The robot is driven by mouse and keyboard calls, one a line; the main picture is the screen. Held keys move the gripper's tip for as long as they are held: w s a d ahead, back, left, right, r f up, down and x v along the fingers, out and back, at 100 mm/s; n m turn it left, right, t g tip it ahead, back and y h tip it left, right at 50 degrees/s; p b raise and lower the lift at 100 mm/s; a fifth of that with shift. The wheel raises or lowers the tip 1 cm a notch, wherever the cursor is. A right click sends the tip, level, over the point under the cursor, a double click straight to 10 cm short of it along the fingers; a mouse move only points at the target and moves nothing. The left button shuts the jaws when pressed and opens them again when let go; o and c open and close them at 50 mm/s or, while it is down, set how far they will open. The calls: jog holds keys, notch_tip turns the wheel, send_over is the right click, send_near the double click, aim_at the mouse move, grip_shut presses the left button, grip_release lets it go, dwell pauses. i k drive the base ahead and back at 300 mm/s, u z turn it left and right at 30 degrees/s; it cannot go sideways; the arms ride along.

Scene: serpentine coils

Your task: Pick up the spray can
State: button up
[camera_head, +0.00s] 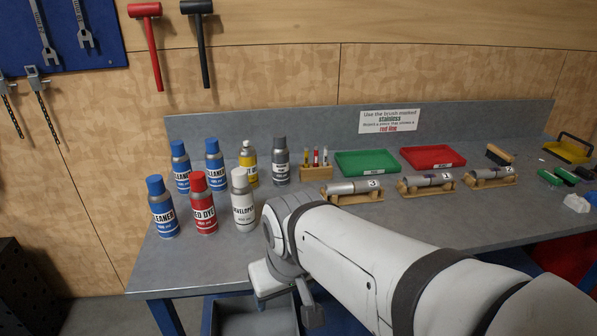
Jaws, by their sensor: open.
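Several spray cans stand upright on the left of the bench; the task does not say which one. In front are a blue-capped cleaner can (163,209), a red dye can (203,206) and a white developer can (243,203). Behind are two more blue-capped cleaner cans (180,168) (215,162), a yellow can with a pale cap (249,165) and a grey can (280,163). My gripper (286,296) is low at the bench's front edge, below and right of the developer can, apart from all cans. It is open and appears empty; its fingertips are only partly clear.
The grey bench (213,260) is clear left of my arm. Behind my arm are a wooden pen holder (316,172), a green tray (367,152), a red tray (432,149) and several metal cylinders on wooden cradles (427,180). A grey bin (255,322) sits below the front edge.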

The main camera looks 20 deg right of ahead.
aim_at(248, 159)
jog(key=z, duration=1.9)
jog(key=k, duration=0.8)
jog(key=u, duration=1.3)
jog(key=i, duration=1)
jog(key=u, duration=0.05)
